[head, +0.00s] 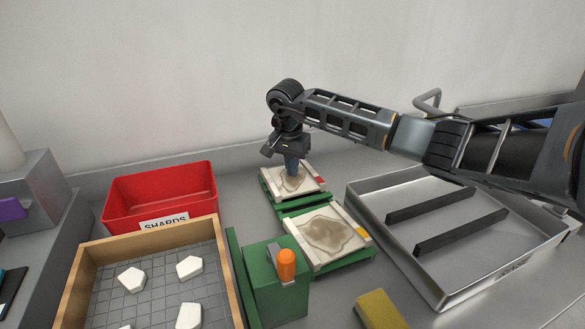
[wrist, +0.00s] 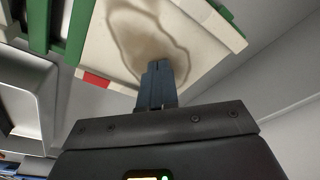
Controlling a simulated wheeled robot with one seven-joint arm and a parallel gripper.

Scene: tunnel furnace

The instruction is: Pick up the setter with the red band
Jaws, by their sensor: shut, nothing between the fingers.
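The setter with the red band (head: 309,174) is a pale square plate with a brownish stain, lying on a green stand behind the other setter. Its red mark shows on its right edge in the head view. In the wrist view this setter (wrist: 100,45) fills the upper middle, with the red band at its lower left edge. My gripper (head: 292,172) points down over its stained middle. The fingers (wrist: 158,75) are shut and empty. I cannot tell whether the tips touch the plate. A second stained setter with a yellow band (head: 298,246) lies nearer on green supports.
A red SHARDS bin (head: 128,193) stands at left, behind a wooden-framed tray (head: 79,280) with white pieces. A green block with an orange knob (head: 270,290) is at the front. A metal tray with dark bars (head: 380,235) is at right. A yellow sponge-like block (head: 382,310) lies in front.

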